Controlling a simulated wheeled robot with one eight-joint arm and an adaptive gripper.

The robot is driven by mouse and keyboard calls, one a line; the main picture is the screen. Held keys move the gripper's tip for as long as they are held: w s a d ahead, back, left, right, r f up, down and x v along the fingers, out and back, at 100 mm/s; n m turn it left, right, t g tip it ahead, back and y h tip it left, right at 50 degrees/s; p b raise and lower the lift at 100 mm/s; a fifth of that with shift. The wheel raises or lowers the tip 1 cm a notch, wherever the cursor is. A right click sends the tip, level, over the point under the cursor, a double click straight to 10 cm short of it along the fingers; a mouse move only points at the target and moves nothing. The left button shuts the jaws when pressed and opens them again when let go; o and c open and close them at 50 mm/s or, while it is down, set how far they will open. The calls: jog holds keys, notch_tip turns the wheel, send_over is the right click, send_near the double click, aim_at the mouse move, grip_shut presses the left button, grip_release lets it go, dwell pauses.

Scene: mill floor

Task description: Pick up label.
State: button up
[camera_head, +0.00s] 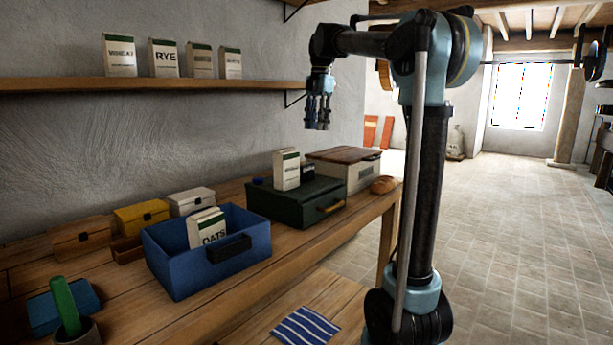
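I cannot make out a loose label in this view. Printed labels show on paper bags: a bag reading OATS (209,229) leans inside a blue open bin (183,268), and a bag reading RYE (165,58) stands on the wall shelf. Another white and green bag (286,170) stands on a dark green box (293,200). My gripper (318,122) hangs fingers down in the air, above and behind the green box in the picture. Nothing shows between its fingers, and their opening is too small to judge.
On the wooden bench stand a yellow box (142,217), a small white box (191,201), a wood-lidded box (352,176), a bread loaf (384,185) and a cup with a green item (65,305). A striped cloth (304,327) lies at the front. The tiled floor (500,230) at right is clear.

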jog(key=w+a+n, duration=0.1)
send_near(307, 168)
jog(key=f, duration=0.1)
jog(key=w+f, duration=0.1)
jog(key=f, duration=0.3)
jog(key=shift+w+d+f, duration=0.15)
jog(key=shift+w+f, duration=0.05)
jog(key=shift+w, duration=0.15)
jog(key=shift+s+a+f, duration=0.15)
jog(key=shift+f, duration=0.7)
jog(key=shift+s+a+f, duration=0.15)
jog(key=shift+a+f, duration=0.05)
jog(key=shift+f, duration=0.65)
jog(key=shift+s+a+f, duration=0.15)
jog(key=shift+f, duration=0.7)
grip_shut()
